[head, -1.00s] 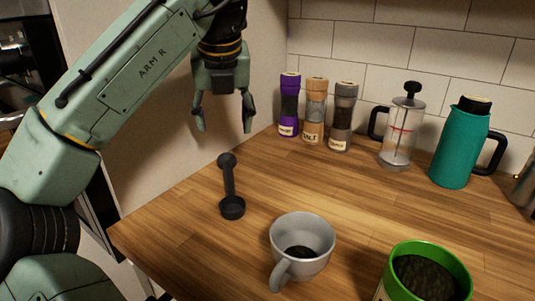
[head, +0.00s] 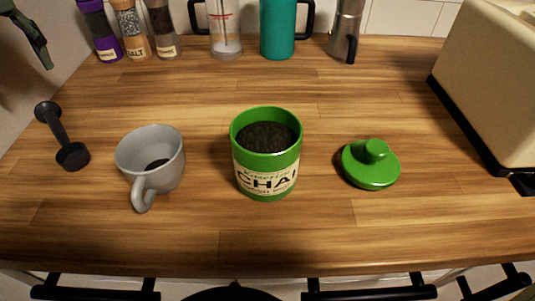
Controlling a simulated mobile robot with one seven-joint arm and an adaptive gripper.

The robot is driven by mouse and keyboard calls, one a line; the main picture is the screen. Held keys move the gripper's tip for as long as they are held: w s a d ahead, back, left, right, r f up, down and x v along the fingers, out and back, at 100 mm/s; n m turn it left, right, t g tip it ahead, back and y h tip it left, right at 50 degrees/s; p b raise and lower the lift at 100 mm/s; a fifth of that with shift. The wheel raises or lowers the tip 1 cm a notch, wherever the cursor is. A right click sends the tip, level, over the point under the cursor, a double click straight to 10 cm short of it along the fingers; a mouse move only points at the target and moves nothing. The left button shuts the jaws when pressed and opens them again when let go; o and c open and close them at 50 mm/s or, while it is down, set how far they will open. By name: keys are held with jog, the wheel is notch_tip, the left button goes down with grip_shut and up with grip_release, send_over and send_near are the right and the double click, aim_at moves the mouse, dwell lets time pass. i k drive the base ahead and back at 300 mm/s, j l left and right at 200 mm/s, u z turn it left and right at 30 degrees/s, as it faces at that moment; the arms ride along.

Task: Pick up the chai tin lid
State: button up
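The green chai tin lid (head: 372,166) lies on the wooden counter with its round knob up, in the right half of the head view. The green chai tin (head: 266,153) stands upright and open to its left, filled with dark contents, and apart from the lid. Only one finger of my gripper (head: 32,42) shows, at the top left edge, far from the lid and above the counter. The rest of my gripper is out of the picture, so its opening cannot be read now.
A grey mug (head: 151,160) and a black scoop (head: 62,137) are left of the tin. A cream appliance (head: 492,88) stands at right. Grinders (head: 131,30), a glass press (head: 226,30), a teal jug (head: 278,27) and a moka pot (head: 346,30) line the back.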

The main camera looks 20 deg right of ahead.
aim_at(370, 165)
jog(key=z, duration=1.1)
